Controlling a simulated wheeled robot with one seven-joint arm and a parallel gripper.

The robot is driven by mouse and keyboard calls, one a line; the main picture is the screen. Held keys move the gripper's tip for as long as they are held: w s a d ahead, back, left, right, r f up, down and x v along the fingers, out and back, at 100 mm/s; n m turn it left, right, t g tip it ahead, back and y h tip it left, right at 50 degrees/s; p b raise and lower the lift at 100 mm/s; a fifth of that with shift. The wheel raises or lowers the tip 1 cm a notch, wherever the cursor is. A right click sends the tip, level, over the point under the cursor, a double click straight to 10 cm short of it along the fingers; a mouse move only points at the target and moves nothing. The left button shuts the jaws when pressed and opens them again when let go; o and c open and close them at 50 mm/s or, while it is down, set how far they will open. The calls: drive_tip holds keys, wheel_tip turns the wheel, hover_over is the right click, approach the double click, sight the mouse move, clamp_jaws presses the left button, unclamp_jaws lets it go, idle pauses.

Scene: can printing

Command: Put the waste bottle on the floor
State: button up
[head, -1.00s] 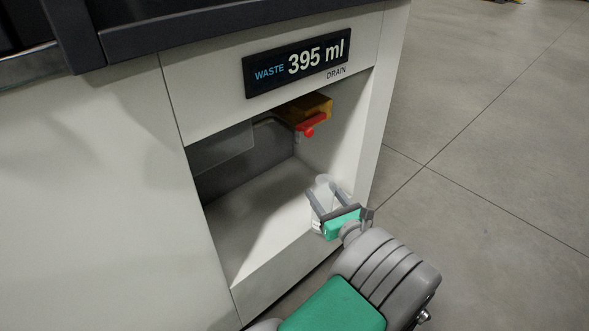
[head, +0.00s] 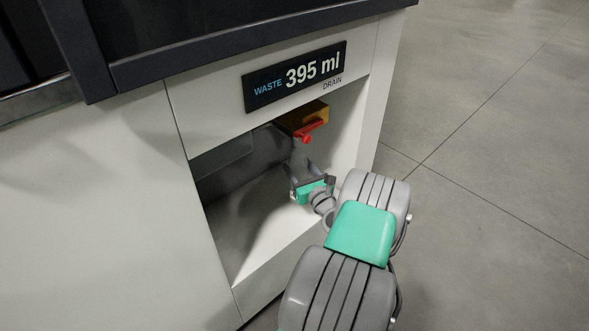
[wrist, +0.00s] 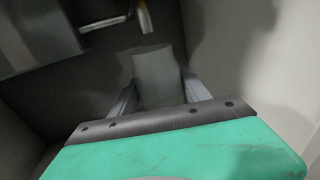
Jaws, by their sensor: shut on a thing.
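The waste bottle (wrist: 160,72) is a translucent greyish bottle, seen between the two fingers of my gripper (wrist: 160,92) in the wrist view. In the head view my gripper (head: 303,170) is inside the open recess of the white machine, below the red drain valve (head: 309,132). The gripper is shut on the bottle. In the head view the bottle is in shadow and hard to make out. In the wrist view a metal spout (wrist: 145,18) shows just beyond the bottle's top; I cannot tell whether they touch.
A display (head: 295,75) above the recess reads "WASTE 395 ml" and "DRAIN". The recess has a raised front sill (head: 275,262) and a right side wall (head: 352,140) close to my arm. The grey tiled floor (head: 480,180) on the right is clear.

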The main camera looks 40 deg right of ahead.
drive_tip(key=shift+x, duration=1.1)
drive_tip(key=shift+w+f+b, duration=0.15)
drive_tip(key=shift+f+b, duration=0.55)
drive_tip(key=shift+f, duration=0.2)
drive_tip(key=o, duration=1.4)
